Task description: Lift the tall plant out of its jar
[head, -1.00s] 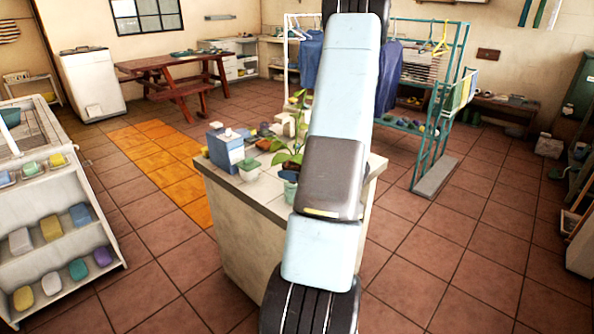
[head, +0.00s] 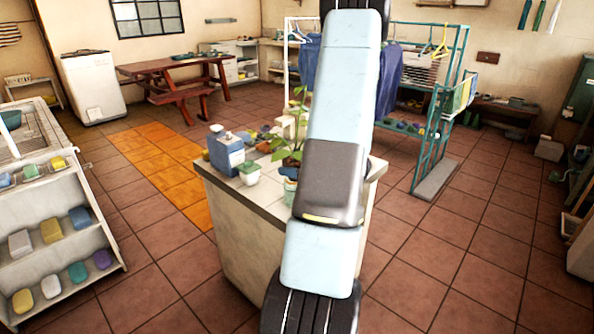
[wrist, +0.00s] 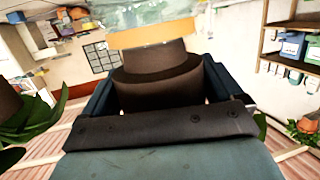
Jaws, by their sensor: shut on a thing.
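The tall plant (head: 290,154) shows its green leaves and thin stem above the counter in the head view, left of my arm. Its lower part goes into or stands just above a teal jar (head: 290,173), mostly hidden behind my arm; I cannot tell whether they are apart. In the wrist view my gripper (wrist: 160,88) has its dark blue fingers closed around a thick dark brown part, seemingly the plant's base. Green leaves (wrist: 45,120) show to the left. The head view hides the gripper behind my arm.
The tiled counter (head: 245,195) also holds a blue-and-white box (head: 226,155), a small green-and-white pot (head: 249,173) and several small items, close to the plant. A teal rack (head: 437,130) stands behind at right. The floor in front is clear.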

